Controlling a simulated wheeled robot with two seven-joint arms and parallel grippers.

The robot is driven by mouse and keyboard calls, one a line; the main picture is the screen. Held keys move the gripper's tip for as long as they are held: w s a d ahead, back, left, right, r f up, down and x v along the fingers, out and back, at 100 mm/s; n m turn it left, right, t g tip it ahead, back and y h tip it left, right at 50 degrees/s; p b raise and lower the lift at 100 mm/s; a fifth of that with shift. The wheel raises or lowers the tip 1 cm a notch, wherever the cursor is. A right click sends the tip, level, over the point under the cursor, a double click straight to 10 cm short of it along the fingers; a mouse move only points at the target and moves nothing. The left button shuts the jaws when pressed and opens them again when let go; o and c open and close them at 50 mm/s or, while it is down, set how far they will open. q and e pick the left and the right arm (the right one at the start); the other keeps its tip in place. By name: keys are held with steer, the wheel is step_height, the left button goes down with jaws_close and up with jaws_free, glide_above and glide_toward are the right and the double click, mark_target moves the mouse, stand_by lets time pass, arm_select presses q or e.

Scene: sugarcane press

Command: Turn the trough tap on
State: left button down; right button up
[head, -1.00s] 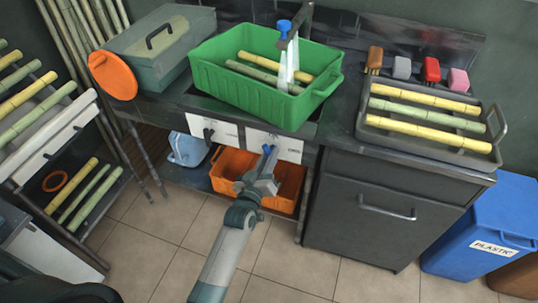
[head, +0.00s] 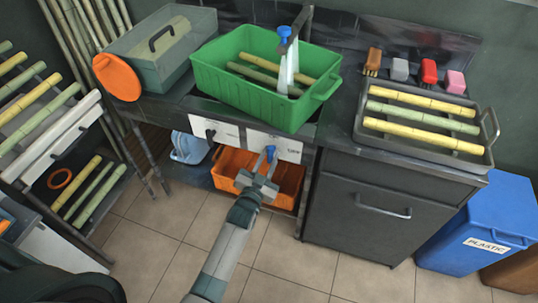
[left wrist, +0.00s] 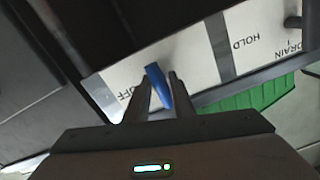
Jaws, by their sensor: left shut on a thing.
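A blue tap lever (head: 270,153) is on the white label plate (head: 287,149) below the green trough (head: 225,83). My left gripper (head: 264,167) comes up to it from below. In the left wrist view, its two fingers (left wrist: 160,90) are shut around the blue lever (left wrist: 158,86). The plate (left wrist: 130,75) there reads OFF near the lever; the other end of its lettering is hidden. The neighbouring plate (left wrist: 255,45) reads HOLD and DRAIN and has a dark lever (left wrist: 292,21). A faucet with a blue top (head: 284,33) stands over the trough with pale whitish streaks below it. My right gripper is out of view.
An orange crate (head: 228,168) sits under the trough behind my gripper. A dark cabinet (head: 350,222) stands to the right, and a blue PLASTIC bin (head: 492,215) beyond it. A cane rack (head: 75,160) stands at the left. The tiled floor in front is clear.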

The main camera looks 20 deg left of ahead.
arm_select(q)
steer(key=c, duration=2.5)
jaws_free()
steer(key=shift+d+r+m, duration=0.15)
steer(key=shift+d+m, duration=0.05)
steer(key=shift+m, duration=0.4)
steer(key=shift+w, duration=0.1)
steer(key=o, duration=1.6)
steer(key=shift+a, duration=0.1)
steer(key=shift+s, duration=0.2)
